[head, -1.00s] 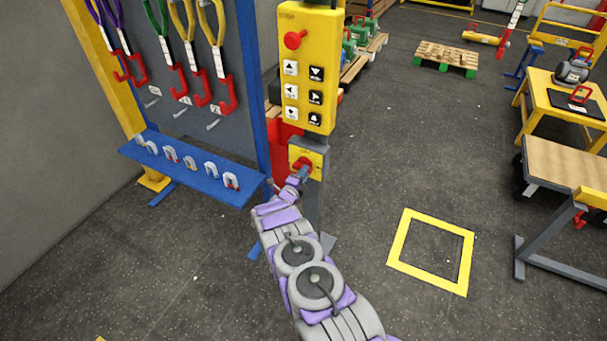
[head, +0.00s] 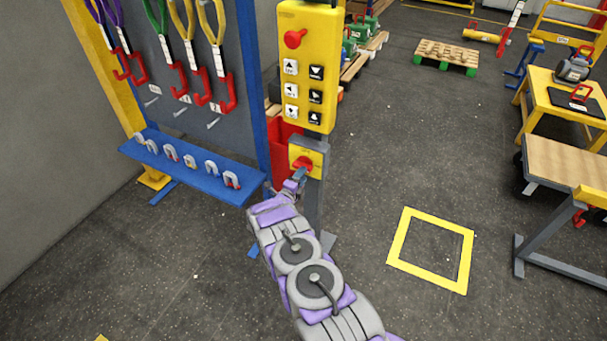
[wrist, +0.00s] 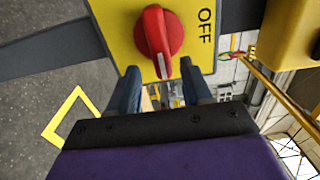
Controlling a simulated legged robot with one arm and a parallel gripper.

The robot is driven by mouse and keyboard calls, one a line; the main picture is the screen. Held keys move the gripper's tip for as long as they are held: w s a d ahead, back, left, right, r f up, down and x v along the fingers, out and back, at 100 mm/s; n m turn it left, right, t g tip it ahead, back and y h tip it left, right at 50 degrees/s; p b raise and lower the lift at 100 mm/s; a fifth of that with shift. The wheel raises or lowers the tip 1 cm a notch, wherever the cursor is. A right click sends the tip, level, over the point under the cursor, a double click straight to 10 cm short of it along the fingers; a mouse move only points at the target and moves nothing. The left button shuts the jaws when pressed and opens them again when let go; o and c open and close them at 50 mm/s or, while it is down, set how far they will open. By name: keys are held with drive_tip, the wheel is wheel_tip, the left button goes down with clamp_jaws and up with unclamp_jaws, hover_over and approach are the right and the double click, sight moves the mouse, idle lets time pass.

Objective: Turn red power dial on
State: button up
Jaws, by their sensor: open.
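The red power dial (wrist: 160,35) sits on a yellow plate (wrist: 118,30) marked OFF in the wrist view. Its white pointer line points down toward my gripper in that view. In the head view the red dial (head: 302,164) shows on the yellow plate on the grey post, below the yellow button box. My gripper (wrist: 162,85) is open, with its two blue fingers apart just short of the dial and nothing between them. In the head view my gripper (head: 299,176) is just below the dial, partly hiding the plate's lower edge.
The yellow control box (head: 308,70) with a red knob and arrow buttons is above the dial. A blue shelf (head: 190,170) with shackles and a board of hanging slings stand to the left. Floor with a yellow square (head: 433,250) lies clear to the right.

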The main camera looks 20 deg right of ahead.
drive_tip(key=p+v, duration=0.1)
drive_tip(key=v, duration=1.4)
drive_tip(key=shift+p, duration=0.35)
